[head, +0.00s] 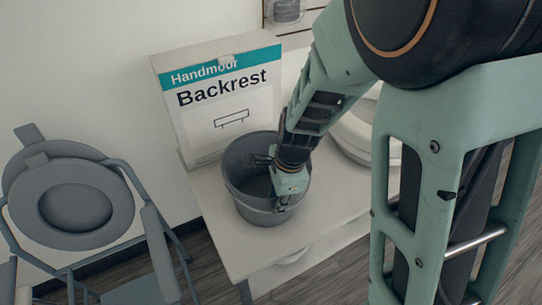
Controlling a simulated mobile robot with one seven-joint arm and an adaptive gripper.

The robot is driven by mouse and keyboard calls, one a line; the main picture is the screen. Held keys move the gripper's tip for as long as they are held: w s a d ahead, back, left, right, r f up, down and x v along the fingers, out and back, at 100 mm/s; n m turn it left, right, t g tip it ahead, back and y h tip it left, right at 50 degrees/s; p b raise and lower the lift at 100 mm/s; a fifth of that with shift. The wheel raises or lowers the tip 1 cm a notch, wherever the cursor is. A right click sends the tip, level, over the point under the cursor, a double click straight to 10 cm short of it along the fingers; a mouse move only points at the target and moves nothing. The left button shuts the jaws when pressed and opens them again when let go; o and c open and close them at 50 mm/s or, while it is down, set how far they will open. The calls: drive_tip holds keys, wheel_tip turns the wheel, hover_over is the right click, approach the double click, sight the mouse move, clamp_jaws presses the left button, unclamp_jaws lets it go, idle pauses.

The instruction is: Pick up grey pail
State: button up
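The grey pail (240,199) stands upright on a white shelf, in front of the Backrest box. My gripper (272,184) reaches down from the upper right to the pail's right side. Its light green body overlaps the pail's rim and opening, and a dark finger part shows against the pail's inside. The arm hides the right part of the rim. The fingertips are small and partly hidden, so I cannot tell whether they are open or shut, or whether they touch the pail.
The white shelf (222,240) has bare space in front of the pail. A Backrest box (219,101) stands behind it. A white rounded item (352,142) is right of the pail, partly behind my arm. A grey commode chair (78,203) stands on the left.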

sight(273, 218)
wheel_tip(273, 218, down, 6)
drive_tip(key=shift+a+r+b, duration=0.15)
drive_tip(key=shift+b, duration=0.85)
drive_tip(key=shift+c, duration=0.3)
clamp_jaws()
drive_tip(key=shift+r, duration=0.1)
